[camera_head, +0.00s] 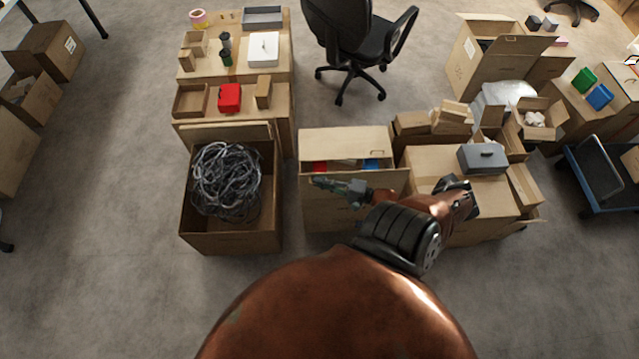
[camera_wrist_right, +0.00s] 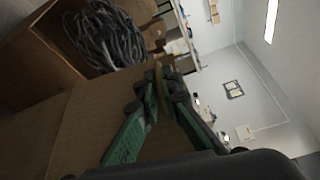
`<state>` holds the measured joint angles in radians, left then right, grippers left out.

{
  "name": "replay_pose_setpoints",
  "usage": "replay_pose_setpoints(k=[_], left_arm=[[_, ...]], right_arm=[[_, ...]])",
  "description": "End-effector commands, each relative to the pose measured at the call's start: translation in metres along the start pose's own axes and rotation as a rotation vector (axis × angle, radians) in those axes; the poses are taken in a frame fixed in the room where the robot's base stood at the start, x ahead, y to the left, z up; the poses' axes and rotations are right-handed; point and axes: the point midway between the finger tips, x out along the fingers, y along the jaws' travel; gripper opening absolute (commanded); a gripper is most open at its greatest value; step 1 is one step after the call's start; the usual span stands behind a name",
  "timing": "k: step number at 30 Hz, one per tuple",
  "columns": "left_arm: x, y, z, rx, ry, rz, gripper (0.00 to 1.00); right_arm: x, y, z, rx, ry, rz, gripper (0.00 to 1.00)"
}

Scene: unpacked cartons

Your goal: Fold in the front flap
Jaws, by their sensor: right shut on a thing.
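The middle carton (camera_head: 322,218) stands open on the floor, with its back flap (camera_head: 345,140) standing up. Its front flap (camera_head: 392,181) is spread along the near top edge and partly hidden by my right arm. My right gripper (camera_head: 316,181) reaches in from the right along this flap and is shut on its edge. In the right wrist view the green fingers (camera_wrist_right: 158,82) close at the edge of a brown cardboard panel (camera_wrist_right: 85,125). The exact grip on the board is dark and hard to see. My left gripper is in neither view.
Red (camera_head: 320,166) and blue (camera_head: 372,164) things lie inside the middle carton. A carton of tangled grey cable (camera_head: 227,180) stands close on the left. A closed carton with a grey case (camera_head: 482,158) on it stands at right.

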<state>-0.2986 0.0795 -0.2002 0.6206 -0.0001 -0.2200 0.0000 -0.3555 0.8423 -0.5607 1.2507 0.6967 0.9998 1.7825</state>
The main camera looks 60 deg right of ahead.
Motion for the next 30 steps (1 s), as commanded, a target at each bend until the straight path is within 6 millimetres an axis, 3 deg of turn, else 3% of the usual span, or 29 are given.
replay_pose_setpoints(k=[3,4,7,17,20,30], left_arm=[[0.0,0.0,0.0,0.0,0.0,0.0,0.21],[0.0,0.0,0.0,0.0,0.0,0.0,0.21],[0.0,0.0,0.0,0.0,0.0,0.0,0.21],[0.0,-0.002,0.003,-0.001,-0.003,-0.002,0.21],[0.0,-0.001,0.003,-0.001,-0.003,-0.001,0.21],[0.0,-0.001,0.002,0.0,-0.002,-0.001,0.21]], right_arm=[[-0.001,0.001,-0.001,-0.001,0.002,0.004,0.0],[-0.001,0.001,-0.001,-0.001,0.002,0.004,0.07],[-0.001,0.001,-0.001,-0.001,0.001,0.003,0.14],[-0.003,0.001,0.0,-0.001,-0.001,0.003,0.14],[-0.014,0.001,0.0,-0.001,0.0,0.003,0.14],[-0.083,0.002,-0.001,-0.001,0.001,0.006,0.14]])
